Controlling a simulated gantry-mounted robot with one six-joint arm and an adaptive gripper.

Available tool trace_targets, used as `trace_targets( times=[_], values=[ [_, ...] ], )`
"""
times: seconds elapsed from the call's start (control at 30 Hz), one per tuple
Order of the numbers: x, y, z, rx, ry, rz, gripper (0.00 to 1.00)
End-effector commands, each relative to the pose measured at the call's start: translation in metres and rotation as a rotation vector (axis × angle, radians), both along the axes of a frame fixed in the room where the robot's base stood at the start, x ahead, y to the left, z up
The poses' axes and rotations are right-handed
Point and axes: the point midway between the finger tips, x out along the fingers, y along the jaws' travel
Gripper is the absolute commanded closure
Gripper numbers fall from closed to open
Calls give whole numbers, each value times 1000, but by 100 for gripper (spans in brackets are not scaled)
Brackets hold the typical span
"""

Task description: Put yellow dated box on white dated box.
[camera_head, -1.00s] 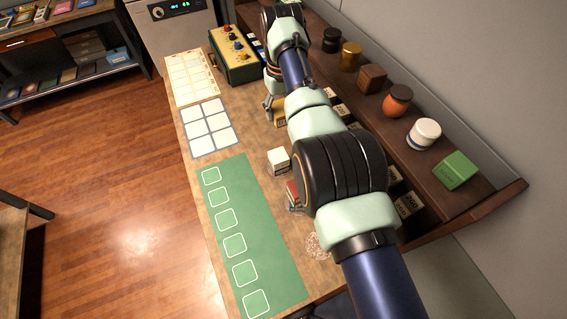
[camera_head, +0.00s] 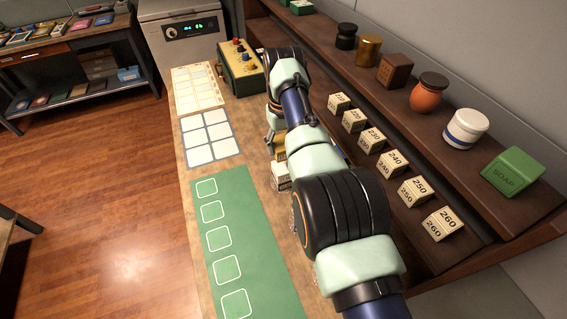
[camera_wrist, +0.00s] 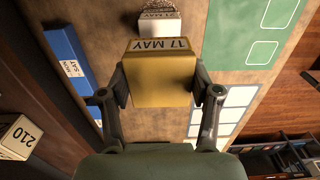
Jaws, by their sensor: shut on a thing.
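The yellow dated box (camera_wrist: 159,87) is marked 17 MAY and sits between the two fingers of my gripper (camera_wrist: 163,92), which is shut on it. The white dated box (camera_wrist: 160,24), with MAY readable on it, stands just beyond the yellow box in the wrist view, its near side partly covered. In the head view, the yellow box (camera_head: 280,152) shows beside my gripper (camera_head: 272,143), right behind the white box (camera_head: 280,178). My arm hides part of both. I cannot tell whether the two boxes touch.
A blue dated box (camera_wrist: 69,55) lies to the left in the wrist view. A green mat (camera_head: 229,212) and a white grid card (camera_head: 209,138) lie flat on the table. Numbered boxes (camera_head: 388,163) line the shelf at right. A green box with knobs (camera_head: 240,70) stands at the back.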

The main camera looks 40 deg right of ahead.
Motion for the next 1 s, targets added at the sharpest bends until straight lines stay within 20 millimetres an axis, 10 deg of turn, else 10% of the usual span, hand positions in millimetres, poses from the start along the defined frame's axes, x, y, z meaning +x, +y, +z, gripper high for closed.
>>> trace_targets(
  times=[0.43,0.8,0.83,1.0],
  values=[
    [0,0,-56,0,0,0,75],
    [0,0,-62,0,-1,0,75],
    [0,0,-61,0,-1,0,34],
    [0,0,-60,0,-1,0,13]
  ],
)
